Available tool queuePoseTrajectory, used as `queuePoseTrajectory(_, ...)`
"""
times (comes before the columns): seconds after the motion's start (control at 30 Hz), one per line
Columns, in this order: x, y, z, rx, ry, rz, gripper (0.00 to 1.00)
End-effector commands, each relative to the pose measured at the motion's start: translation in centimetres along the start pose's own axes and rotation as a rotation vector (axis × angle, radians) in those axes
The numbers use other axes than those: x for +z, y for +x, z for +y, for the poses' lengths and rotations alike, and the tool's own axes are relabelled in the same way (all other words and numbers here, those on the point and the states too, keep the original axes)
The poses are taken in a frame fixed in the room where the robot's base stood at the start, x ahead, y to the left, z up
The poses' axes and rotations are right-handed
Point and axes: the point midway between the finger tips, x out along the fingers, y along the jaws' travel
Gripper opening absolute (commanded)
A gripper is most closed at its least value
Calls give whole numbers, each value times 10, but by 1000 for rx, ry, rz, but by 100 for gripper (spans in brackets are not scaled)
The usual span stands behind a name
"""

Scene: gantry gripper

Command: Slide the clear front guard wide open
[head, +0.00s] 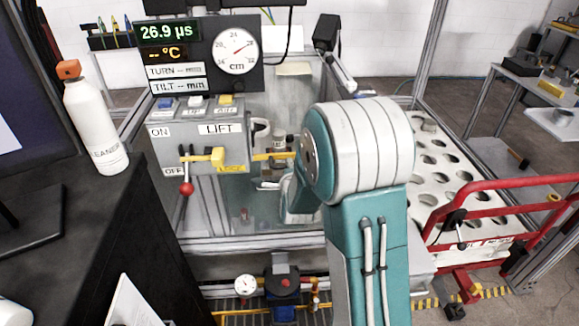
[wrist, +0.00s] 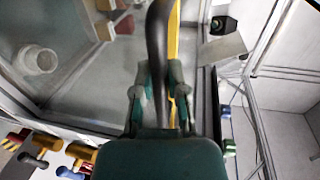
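The clear front guard (head: 215,215) shows as a see-through pane in a metal frame in the head view, partly hidden behind my arm. In the wrist view, clear panelling (wrist: 75,75) lies left of my gripper. My gripper (wrist: 159,80) has its two teal fingers on either side of a dark curved bar, which looks like a handle (wrist: 157,35). Whether the fingers press on it cannot be told. A yellow strip (wrist: 173,40) runs just behind and right of the bar. In the head view my fingertips are hidden behind my arm.
The grey LIFT box (head: 212,145) with a red-knobbed lever (head: 186,187) stands left of my arm. A dark cabinet with a white bottle (head: 95,118) is at the left. A red rail (head: 500,190) and a white tray with round holes (head: 440,165) are at the right.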

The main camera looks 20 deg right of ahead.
Motion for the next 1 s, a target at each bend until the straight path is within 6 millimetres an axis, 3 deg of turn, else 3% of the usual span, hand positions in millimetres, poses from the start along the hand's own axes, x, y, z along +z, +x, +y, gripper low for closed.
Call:
queuePoseTrajectory(0.27, 0, 1, 4, 3, 0, 0, 0)
queuePoseTrajectory(0.47, 0, 5, 24, 6, -2, 0, 0)
queuePoseTrajectory(0.67, 0, 14, 69, 11, -1, 0, 0)
queuePoseTrajectory(1.0, 0, 33, 164, 9, -1, -1, 0)
